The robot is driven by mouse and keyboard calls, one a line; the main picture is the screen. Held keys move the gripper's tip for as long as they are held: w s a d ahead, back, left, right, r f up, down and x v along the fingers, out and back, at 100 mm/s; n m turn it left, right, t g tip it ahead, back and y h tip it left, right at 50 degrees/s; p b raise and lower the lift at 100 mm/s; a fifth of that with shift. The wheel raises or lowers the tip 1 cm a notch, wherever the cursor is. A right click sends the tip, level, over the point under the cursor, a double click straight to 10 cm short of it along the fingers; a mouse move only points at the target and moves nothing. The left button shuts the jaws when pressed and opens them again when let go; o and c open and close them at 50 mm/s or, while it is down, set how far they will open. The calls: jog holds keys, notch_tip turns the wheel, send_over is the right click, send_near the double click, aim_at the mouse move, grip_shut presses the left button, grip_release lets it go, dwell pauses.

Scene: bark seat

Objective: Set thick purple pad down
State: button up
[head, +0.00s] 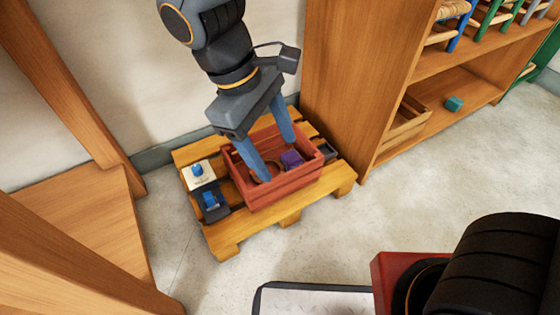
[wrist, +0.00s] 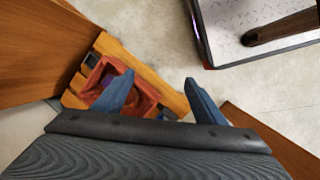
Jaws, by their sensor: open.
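The thick purple pad (head: 292,159) lies inside the red crate (head: 285,184), toward its right side; part of it is hidden by the crate wall. In the wrist view a dark purple patch of the pad (wrist: 105,82) shows in the crate (wrist: 147,92), beside one finger. My gripper (head: 272,158) is open and empty above the crate, its two blue fingers wide apart. One fingertip overlaps the crate opening in the head view; I cannot tell whether it touches anything. In the wrist view my gripper (wrist: 160,90) spans the crate's right side.
The crate stands on a wooden pallet (head: 224,240). A white block with a blue top (head: 198,173) and a dark block with a blue part (head: 212,203) sit left of it. A brown ring (head: 262,170) lies in the crate. A wooden shelf (head: 355,80) rises close on the right.

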jog(key=s+d+r+m+y, duration=0.1)
jog(key=s+r+m+y, duration=0.3)
jog(key=s, duration=0.4)
jog(key=shift+s+d+r+y, duration=0.15)
jog(key=shift+d+r+y, duration=0.1)
jog(key=shift+d+y, duration=0.05)
jog(key=shift+r, duration=0.1)
